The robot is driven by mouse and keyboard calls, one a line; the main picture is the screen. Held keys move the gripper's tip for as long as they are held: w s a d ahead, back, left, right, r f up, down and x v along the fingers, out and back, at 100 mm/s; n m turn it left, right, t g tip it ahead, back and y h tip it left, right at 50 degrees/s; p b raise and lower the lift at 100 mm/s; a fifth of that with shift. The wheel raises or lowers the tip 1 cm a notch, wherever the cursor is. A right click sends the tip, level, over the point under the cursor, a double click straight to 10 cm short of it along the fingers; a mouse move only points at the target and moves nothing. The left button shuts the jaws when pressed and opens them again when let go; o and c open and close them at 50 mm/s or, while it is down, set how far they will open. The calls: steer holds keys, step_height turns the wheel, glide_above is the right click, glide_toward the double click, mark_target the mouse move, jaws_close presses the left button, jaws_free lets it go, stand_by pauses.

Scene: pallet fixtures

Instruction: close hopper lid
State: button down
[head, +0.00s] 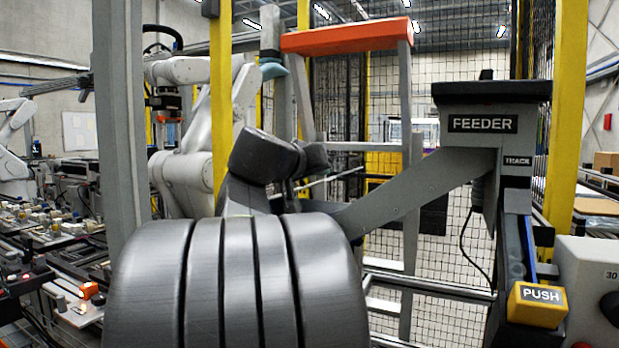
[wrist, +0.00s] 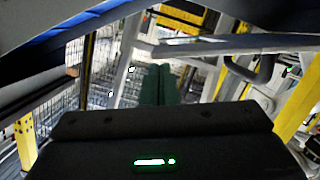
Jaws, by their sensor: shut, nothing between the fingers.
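The hopper is the grey feeder unit marked FEEDER (head: 482,124), at the right in the head view. A black slab (head: 492,90) with a small knob on top caps it. I cannot tell whether this slab is the lid or the hopper's rim, nor how far the lid is open. In the wrist view my gripper (wrist: 158,72) shows two dark green fingers side by side, shut and empty. They point towards a blurred frame and appear to touch nothing. In the head view my arm hides the fingertips.
A yellow PUSH block (head: 537,303) and a control box (head: 590,285) stand below the feeder. A yellow post (head: 567,120) rises behind it. A grey frame with an orange top bar (head: 345,37) stands left of the feeder. Wire mesh lies behind.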

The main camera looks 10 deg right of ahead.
steer(key=f+m+b, duration=0.1)
steer(key=f+b, duration=0.2)
steer(key=s+d+f+b, duration=0.1)
steer(key=f+b, duration=0.2)
steer(key=d+f+m+b, duration=0.1)
steer(key=f+b, duration=0.2)
steer(key=b, duration=0.1)
steer(key=shift+s+d+f+m+y, duration=0.15)
steer(key=shift+s+m+y, duration=0.15)
steer(key=shift+y, duration=0.1)
step_height(320, 180, down, 3)
steer(key=m+b, duration=0.1)
steer(key=b, duration=0.2)
steer(key=shift+s+d+r+t, duration=0.1)
steer(key=shift+d+r+t, duration=0.1)
steer(key=shift+t, duration=0.1)
steer(key=shift+f, duration=0.1)
steer(key=shift+f, duration=0.2)
steer(key=shift+r, duration=0.1)
step_height(320, 180, up, 5)
steer(key=p, duration=0.3)
steer(key=shift+p, duration=0.3)
steer(key=v, duration=1)
steer(key=shift+y, duration=0.3)
steer(key=shift+d, duration=0.1)
